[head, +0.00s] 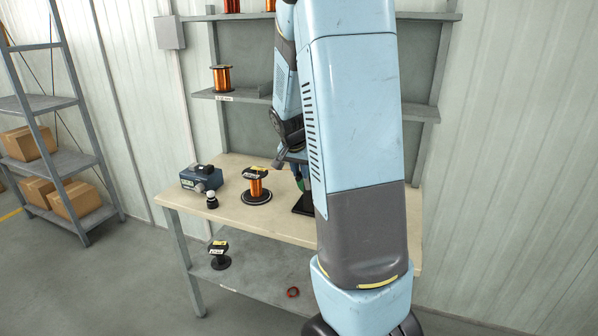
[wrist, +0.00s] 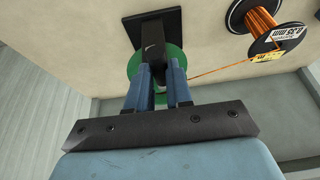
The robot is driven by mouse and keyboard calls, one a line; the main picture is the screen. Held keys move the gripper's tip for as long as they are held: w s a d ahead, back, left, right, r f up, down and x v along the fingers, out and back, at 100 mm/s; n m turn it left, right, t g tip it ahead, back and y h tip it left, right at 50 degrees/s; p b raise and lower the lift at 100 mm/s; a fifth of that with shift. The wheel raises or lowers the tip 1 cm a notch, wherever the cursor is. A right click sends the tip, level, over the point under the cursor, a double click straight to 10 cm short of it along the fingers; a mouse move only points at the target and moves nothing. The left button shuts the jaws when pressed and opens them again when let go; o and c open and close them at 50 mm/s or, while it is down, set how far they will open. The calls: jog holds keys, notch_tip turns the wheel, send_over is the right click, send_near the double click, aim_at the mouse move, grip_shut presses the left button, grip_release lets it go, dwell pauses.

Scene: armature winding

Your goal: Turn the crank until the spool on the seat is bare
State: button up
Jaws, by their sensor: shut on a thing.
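The spool on the seat (head: 257,188) stands upright on the bench, with copper wire still wound on its core between black flanges. In the wrist view the spool (wrist: 262,22) is at the upper right, with a white and yellow label on its end. A thin copper strand runs from it to the green winder wheel (wrist: 174,56). My gripper (wrist: 158,90) is shut on the dark crank handle (wrist: 152,45), its blue fingers either side of it, in front of the green wheel. In the head view my arm hides most of the winder and the crank.
A blue box device (head: 201,178) and a small black knobbed item (head: 212,200) stand left of the spool. Below, a black spool (head: 219,258) and a small reddish ring (head: 293,292) lie on the lower shelf. A copper spool (head: 221,78) sits on the wall shelf.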

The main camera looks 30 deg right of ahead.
grip_shut()
jog(key=shift+s+d+f, duration=0.2)
jog(key=shift+s+d, duration=0.15)
jog(key=shift+s, duration=0.05)
jog(key=shift+s+d+r, duration=0.15)
jog(key=shift+s, duration=0.05)
dwell(0.4)
jog(key=shift+s, duration=0.1)
